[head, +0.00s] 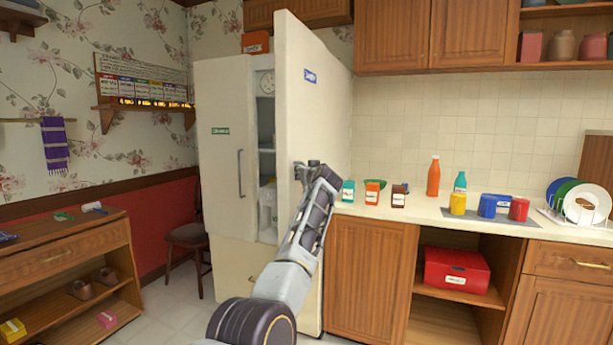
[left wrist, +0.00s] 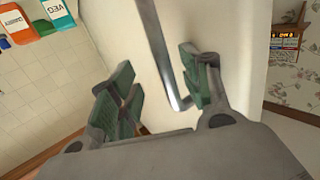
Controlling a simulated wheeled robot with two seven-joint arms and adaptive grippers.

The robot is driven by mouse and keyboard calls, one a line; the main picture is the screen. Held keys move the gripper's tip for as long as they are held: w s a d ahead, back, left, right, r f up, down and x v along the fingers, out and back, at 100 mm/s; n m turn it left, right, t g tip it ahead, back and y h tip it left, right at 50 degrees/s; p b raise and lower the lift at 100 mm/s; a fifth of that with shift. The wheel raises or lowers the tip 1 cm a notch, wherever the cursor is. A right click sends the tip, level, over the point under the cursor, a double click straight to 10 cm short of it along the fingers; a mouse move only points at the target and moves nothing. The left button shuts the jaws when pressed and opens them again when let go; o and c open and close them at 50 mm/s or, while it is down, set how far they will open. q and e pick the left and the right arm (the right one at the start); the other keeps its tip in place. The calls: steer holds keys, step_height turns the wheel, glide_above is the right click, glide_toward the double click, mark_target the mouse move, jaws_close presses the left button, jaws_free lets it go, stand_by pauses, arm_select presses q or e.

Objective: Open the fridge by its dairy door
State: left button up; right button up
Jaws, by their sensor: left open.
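The cream fridge stands against the far wall. Its right door (head: 318,100) has a blue label (head: 310,76), too small to read surely, and stands swung open toward me with the shelves showing behind it. Its left door (head: 226,150) has a green label and a grey vertical handle and looks closed. My left gripper (head: 308,172) is at the right door's outer face. In the left wrist view the open gripper (left wrist: 160,92) has its green-padded fingers on both sides of the metal handle (left wrist: 163,55), apart from a firm grip. My right gripper is out of view.
The counter (head: 440,214) to the right holds small cartons, bottles, mugs and plates. A wooden shelf unit (head: 70,260) stands at the left. A chair (head: 186,237) is behind, left of the fridge. Floor is free between the shelf unit and the fridge.

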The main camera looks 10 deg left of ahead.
arm_select(q)
steer(key=shift+t, duration=0.5)
steer(key=r, duration=0.5)
steer(key=shift+s+d+r, duration=0.15)
steer(key=shift+s+r, duration=0.2)
step_height(320, 180, down, 4)
steer(key=s+d, duration=0.2)
steer(key=d, duration=0.5)
steer(key=s+d+f+g+p, duration=0.1)
steer(key=s+d, duration=0.2)
steer(key=d, duration=0.5)
steer(key=shift+s, duration=0.2)
stand_by(1.2)
steer(key=shift+f, duration=0.1)
